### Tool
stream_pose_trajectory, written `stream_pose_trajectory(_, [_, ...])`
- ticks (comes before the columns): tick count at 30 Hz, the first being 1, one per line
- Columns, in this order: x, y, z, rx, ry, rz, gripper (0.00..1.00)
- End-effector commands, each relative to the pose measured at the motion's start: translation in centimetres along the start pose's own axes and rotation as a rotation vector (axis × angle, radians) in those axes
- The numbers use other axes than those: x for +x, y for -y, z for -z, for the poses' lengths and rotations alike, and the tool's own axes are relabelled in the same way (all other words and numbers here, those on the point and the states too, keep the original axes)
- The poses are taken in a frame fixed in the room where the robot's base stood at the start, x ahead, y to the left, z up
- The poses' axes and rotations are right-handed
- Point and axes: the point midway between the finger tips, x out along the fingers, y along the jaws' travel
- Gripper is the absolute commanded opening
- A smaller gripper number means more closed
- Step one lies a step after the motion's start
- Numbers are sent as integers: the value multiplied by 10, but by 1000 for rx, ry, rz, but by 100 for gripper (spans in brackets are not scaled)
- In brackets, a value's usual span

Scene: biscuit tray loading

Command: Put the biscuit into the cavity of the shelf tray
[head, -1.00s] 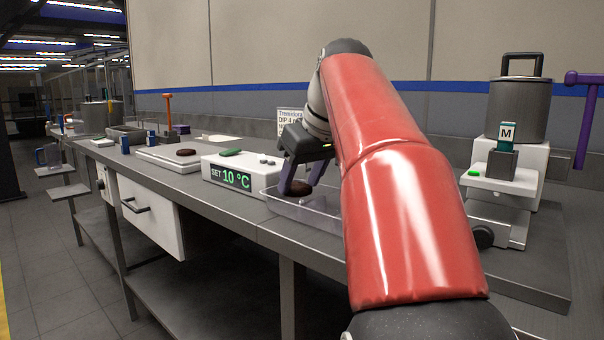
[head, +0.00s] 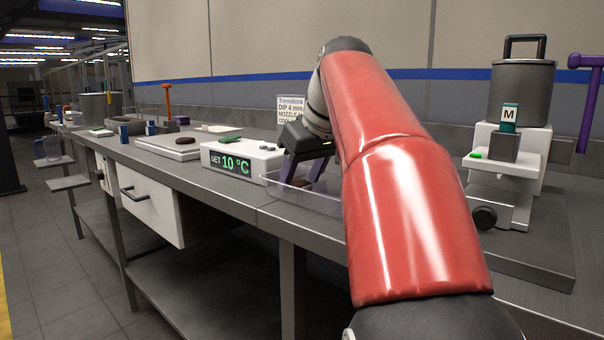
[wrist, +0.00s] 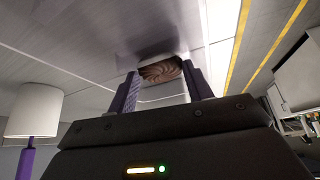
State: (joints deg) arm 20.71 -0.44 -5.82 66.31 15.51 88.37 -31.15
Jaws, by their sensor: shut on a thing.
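My gripper (head: 300,179) is shut on a dark brown round biscuit (head: 301,184) and points down into a clear, shallow tray (head: 322,206) on the steel bench. The biscuit is low, at about the height of the tray's rim. Whether it touches the tray floor I cannot tell. In the wrist view the biscuit (wrist: 160,70), with a swirled ridged face, sits between the purple fingers. My red arm hides the right part of the tray, and no separate cavity can be made out inside it.
A white unit (head: 240,160) reading "SET 10 °C" stands just left of the tray. Beyond it another brown biscuit (head: 185,140) lies on a white slab (head: 165,150). A label card (head: 291,110) stands behind my gripper. A white scale-like machine (head: 500,180) stands at right.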

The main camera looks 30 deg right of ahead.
Motion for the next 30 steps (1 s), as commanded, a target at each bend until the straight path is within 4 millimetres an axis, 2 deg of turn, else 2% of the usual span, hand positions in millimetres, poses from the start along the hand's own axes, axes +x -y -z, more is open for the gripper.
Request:
stream_pose_trajectory(7, [4,0,-2,0,-1,0,42])
stream_pose_trajectory(8, [4,0,-2,0,-1,0,53])
stream_pose_trajectory(9, [3,0,-2,0,0,0,58])
stream_pose_trajectory(19, [2,0,-1,0,0,0,58])
stream_pose_trajectory(30, [-13,0,7,0,0,0,58])
